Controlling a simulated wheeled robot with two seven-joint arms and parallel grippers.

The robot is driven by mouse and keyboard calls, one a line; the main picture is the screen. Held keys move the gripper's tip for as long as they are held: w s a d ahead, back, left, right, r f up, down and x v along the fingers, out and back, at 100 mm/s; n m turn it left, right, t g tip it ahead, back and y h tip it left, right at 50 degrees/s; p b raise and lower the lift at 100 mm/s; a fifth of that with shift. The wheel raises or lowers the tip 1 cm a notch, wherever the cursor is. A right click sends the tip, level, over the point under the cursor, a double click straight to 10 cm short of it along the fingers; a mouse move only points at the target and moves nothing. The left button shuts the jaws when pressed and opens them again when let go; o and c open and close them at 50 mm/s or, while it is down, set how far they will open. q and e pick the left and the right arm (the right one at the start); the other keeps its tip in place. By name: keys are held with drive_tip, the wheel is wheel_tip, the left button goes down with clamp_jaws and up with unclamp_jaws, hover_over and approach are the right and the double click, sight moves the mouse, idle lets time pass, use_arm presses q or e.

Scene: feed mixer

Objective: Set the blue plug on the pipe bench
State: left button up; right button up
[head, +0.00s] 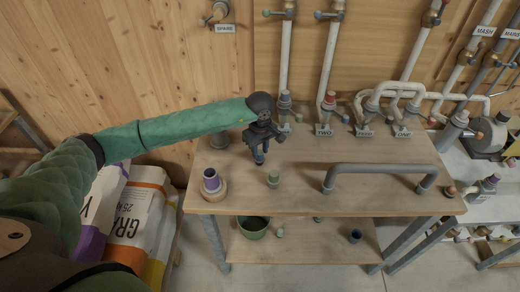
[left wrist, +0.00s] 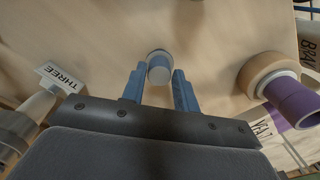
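My left gripper (head: 260,157) is over the left part of the wooden bench top, pointing down. In the left wrist view, a small blue plug with a pale end (left wrist: 160,68) sits between the two blue fingertips. In the head view the plug is hard to tell apart from the blue fingers. The pipe bench (head: 305,202) has a bare wooden top around the gripper. It is hard to tell how far the plug is above the wood. My right gripper is not in view.
A purple piece on a wooden ring (head: 211,183) stands at the bench's left end. A grey pipe handle (head: 380,168) rises at right. Labelled pipes line the back. A green bowl (head: 253,227) is on the lower shelf.

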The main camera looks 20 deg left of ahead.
sight(260, 153)
use_arm(q)
drive_tip(key=shift+o, duration=1.4)
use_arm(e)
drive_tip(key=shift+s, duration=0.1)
use_arm(q)
drive_tip(key=shift+r, duration=0.15)
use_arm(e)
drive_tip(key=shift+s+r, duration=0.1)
use_arm(q)
drive_tip(key=shift+r, duration=0.4)
wheel_tip(260, 153, up, 2)
drive_tip(key=shift+r+b, duration=0.1)
drive_tip(key=shift+b, duration=0.6)
wheel_tip(260, 153, up, 9)
drive_tip(key=b, duration=0.3)
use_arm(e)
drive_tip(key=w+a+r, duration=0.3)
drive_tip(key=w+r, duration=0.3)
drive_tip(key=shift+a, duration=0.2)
